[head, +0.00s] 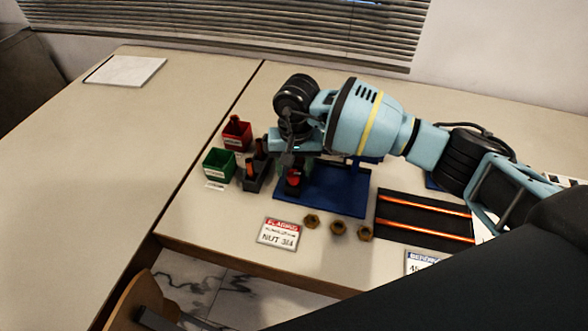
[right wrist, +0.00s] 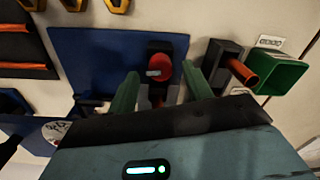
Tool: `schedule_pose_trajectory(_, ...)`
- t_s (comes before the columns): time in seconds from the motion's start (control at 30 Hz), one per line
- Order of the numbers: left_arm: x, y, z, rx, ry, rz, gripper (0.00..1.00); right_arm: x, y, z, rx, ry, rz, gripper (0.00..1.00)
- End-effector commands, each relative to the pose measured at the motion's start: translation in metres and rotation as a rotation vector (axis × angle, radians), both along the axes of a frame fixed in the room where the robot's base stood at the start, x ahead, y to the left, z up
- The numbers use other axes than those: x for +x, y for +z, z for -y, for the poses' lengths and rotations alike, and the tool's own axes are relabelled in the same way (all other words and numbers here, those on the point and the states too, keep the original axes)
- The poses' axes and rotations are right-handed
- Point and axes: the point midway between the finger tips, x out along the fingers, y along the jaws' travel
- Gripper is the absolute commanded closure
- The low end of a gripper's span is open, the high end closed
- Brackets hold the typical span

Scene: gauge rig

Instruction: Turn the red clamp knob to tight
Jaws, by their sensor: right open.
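The red clamp knob (head: 293,177) sits on a dark block at the left part of the blue base plate (head: 340,192). In the right wrist view the knob (right wrist: 165,69) is round, with a pale bar on it pointing left. My right gripper (head: 291,170) is over the knob, and its body hides part of the rig in the head view. In the right wrist view its two green fingers (right wrist: 160,92) stand apart, one on each side of the knob, with visible gaps. The knob's contact with the fingers cannot be seen. My left gripper is not in view.
A dark holder (head: 254,178) with copper pieces stands close left of the knob, beside a green bin (head: 218,166) and a red bin (head: 237,136). Three brass nuts (head: 338,227) and a label card (head: 278,234) lie in front. A black tray (head: 396,222) holds copper tubes at right.

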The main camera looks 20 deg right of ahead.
Motion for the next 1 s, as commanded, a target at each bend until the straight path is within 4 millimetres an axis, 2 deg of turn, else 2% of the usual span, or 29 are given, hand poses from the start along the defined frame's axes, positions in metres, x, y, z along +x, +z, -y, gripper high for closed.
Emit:
schedule_pose_trajectory(0.2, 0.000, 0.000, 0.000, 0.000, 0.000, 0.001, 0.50, 0.000, -0.016, 0.000, 0.000, -0.001, -0.001, 0.50)
schedule_pose_trajectory(0.47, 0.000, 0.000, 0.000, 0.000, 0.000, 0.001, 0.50, 0.000, -0.017, 0.000, 0.001, 0.000, 0.000, 0.50)
schedule_pose_trajectory(0.57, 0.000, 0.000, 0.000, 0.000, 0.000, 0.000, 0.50, 0.000, -0.017, 0.000, 0.001, 0.000, 0.000, 0.60)
schedule_pose_trajectory(0.8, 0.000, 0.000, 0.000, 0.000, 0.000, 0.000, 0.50, 0.000, -0.017, 0.000, 0.001, 0.000, 0.000, 0.92)
schedule_pose_trajectory(0.83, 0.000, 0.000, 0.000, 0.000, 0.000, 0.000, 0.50, 0.000, -0.017, 0.000, 0.001, 0.000, 0.000, 0.94)
schedule_pose_trajectory(1.0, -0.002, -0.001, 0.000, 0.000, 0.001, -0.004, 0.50, 0.001, -0.017, 0.000, 0.001, -0.038, 0.001, 0.94)
